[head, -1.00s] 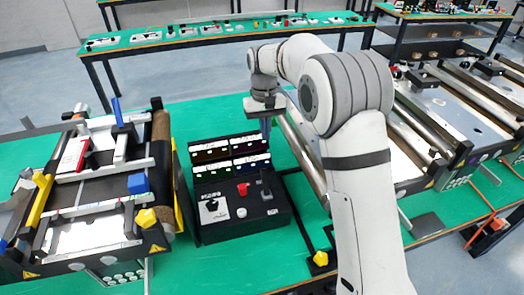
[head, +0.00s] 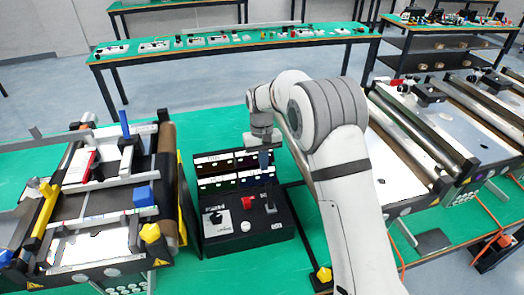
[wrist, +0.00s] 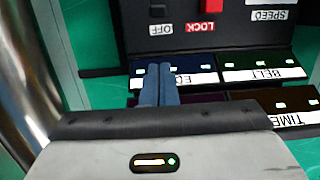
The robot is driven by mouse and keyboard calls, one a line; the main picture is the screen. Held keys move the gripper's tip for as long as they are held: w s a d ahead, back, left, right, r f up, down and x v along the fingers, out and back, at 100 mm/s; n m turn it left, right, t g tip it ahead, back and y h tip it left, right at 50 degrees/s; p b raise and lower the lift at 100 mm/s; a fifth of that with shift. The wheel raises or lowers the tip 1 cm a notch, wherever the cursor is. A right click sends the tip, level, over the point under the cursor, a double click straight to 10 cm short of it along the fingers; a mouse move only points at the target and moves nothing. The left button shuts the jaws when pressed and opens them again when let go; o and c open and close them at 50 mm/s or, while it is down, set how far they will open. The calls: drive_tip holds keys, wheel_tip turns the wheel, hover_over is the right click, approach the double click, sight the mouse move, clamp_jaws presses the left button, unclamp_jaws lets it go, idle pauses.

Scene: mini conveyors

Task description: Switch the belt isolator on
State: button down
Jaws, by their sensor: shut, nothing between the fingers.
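The black control box (head: 246,239) stands on the green table. On its top, at the right, is a black switch (head: 270,204), probably the isolator; a black part (wrist: 157,11) above an "OFF" label (wrist: 161,29) shows in the wrist view. Its lever position is unclear. A red knob (head: 247,202) sits beside it, with a red "LOCK" label (wrist: 200,27) in the wrist view. My gripper (head: 264,165) is above the display panels at the back of the box. Its blue-grey fingers (wrist: 158,72) are together and empty, apart from the switch.
Four-panel displays include one labelled "BELT" (wrist: 265,75). A small conveyor (head: 100,240) with a blue block and yellow knob stands left of the box. Larger rollers and a conveyor (head: 430,125) lie to the right. A bench (head: 235,40) with small parts is behind.

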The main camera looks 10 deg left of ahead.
sight(270, 196)
drive_tip(key=f, duration=0.3)
drive_tip(key=shift+s+d+f+p, duration=0.2)
drive_tip(key=shift+s+f+p, duration=0.1)
drive_tip(key=shift+s+p, duration=0.1)
drive_tip(key=shift+s+d+r+p, duration=0.35)
drive_tip(key=shift+s+r, duration=0.1)
drive_tip(key=shift+s, duration=0.3)
drive_tip(key=shift+s+d+r+p, duration=0.35)
drive_tip(key=shift+s+r, duration=0.1)
drive_tip(key=shift+s, duration=0.3)
drive_tip(key=shift+s+a+b, duration=0.1)
drive_tip(key=shift+a+b, duration=0.05)
drive_tip(key=shift+b, duration=0.2)
